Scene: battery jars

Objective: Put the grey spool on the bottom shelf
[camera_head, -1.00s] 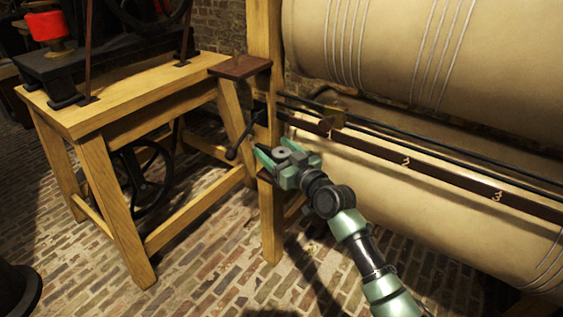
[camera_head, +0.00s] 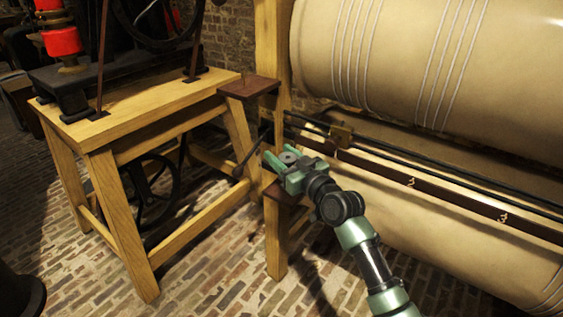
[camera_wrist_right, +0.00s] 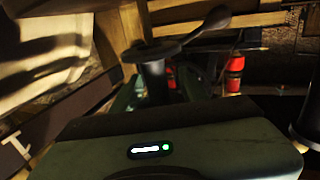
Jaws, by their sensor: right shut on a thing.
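My right gripper (camera_head: 275,153) is shut on the grey spool (camera_head: 289,157), which stands about upright between the fingers. The spool also shows dark in the right wrist view (camera_wrist_right: 153,72). The brown bottom shelf (camera_head: 284,193) juts from the wooden post, just below the gripper in the head view; the gripper partly covers it. The spool appears above the shelf and apart from it, though the exact gap is hard to tell. The brown upper shelf (camera_head: 248,88) is higher on the same post. My left gripper is not in view.
A black crank handle (camera_head: 250,155) sticks out close left of the gripper; it also shows behind the spool in the wrist view (camera_wrist_right: 195,37). A wooden bench (camera_head: 120,120) stands left. Large beige rollers (camera_head: 430,60) and a numbered rail (camera_head: 400,175) fill the right.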

